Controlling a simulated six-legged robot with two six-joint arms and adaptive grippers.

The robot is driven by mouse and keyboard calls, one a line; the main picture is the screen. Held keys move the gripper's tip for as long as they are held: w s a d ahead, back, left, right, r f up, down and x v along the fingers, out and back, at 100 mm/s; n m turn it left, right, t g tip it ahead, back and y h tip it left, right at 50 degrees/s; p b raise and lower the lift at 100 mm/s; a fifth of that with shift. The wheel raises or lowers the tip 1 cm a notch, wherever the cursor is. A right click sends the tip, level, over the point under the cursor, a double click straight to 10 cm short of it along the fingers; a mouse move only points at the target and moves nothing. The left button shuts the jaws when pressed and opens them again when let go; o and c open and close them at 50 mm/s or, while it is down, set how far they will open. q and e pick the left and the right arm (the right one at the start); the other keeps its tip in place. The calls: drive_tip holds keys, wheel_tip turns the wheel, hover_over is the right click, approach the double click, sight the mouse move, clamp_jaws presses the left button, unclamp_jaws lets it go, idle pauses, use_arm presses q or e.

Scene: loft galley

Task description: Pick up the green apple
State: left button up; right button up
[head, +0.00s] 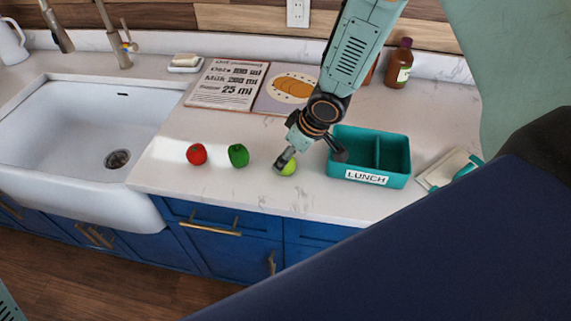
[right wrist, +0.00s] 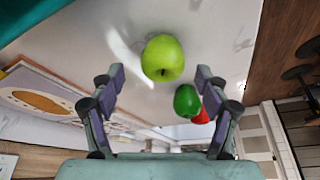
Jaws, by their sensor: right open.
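The green apple (head: 289,168) sits on the white counter near its front edge, partly hidden by a finger of my right gripper (head: 312,157). In the right wrist view the apple (right wrist: 162,58) is whole, its stem facing the camera. It lies just past the fingertips of my right gripper (right wrist: 160,78), roughly centred between them. The jaws are open and hold nothing. My left gripper is not in view.
A green pepper (head: 238,155) and a red fruit or vegetable (head: 196,154) lie left of the apple. A teal lunch box (head: 340,170) stands close on the right. An open recipe book (head: 225,85), brown bottle (head: 399,64) and sink (head: 60,125) are around.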

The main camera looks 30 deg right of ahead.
drive_tip(key=shift+x, duration=1.2)
drive_tip(key=shift+w+a+f, duration=0.15)
drive_tip(key=shift+a+f, duration=0.1)
drive_tip(key=shift+f, duration=0.15)
drive_tip(key=shift+s+d+r, duration=0.1)
drive_tip(key=shift+s, duration=0.2)
drive_tip(key=shift+c, duration=1.4)
drive_tip(key=shift+w, duration=0.2)
drive_tip(key=c, duration=0.6)
drive_tip(key=shift+s, duration=0.1)
drive_tip(key=c, duration=0.4)
